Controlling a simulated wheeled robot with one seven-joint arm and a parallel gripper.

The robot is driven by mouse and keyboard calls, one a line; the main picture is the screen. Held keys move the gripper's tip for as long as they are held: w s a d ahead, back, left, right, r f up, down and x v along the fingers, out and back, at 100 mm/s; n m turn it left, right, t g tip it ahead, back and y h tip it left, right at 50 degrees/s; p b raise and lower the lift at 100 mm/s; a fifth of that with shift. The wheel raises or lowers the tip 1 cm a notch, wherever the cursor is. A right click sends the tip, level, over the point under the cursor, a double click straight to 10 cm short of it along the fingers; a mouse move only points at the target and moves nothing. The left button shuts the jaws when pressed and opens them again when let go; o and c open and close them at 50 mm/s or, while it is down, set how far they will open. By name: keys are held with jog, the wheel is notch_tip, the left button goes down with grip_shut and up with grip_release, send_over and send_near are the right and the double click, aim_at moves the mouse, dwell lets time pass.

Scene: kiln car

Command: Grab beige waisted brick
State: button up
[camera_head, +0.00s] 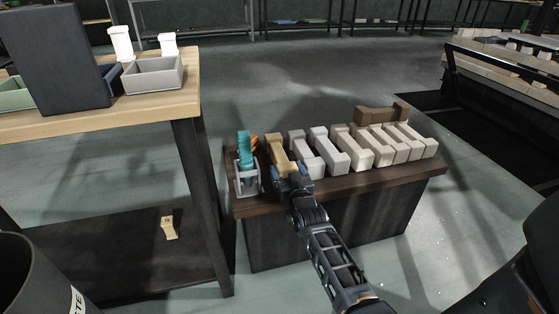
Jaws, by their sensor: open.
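A tan-beige waisted brick (278,150) lies near the left end of a row of bricks on the dark-topped bench. My gripper (289,179) reaches from the lower right to its near end. The jaws are open and the gripper hides that end of the brick. I cannot tell whether the fingers touch it or straddle it. A smaller beige waisted piece (169,228) stands on the low dark shelf at the left, well away from my gripper.
Grey bricks (306,155) stand close to the right of the beige brick, then several cream bricks (385,147) and a brown one (381,115) behind. A grey holder (247,183) with teal and orange items stands to its left. A wooden table (60,121) is at left.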

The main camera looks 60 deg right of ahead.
jog(key=shift+w+d+f, duration=0.1)
jog(key=shift+w+d, duration=0.25)
jog(key=shift+d, duration=0.2)
jog(key=c, duration=1.2)
notch_tip(320, 180, up, 10)
jog(key=p, duration=0.7)
jog(key=shift+p, duration=0.4)
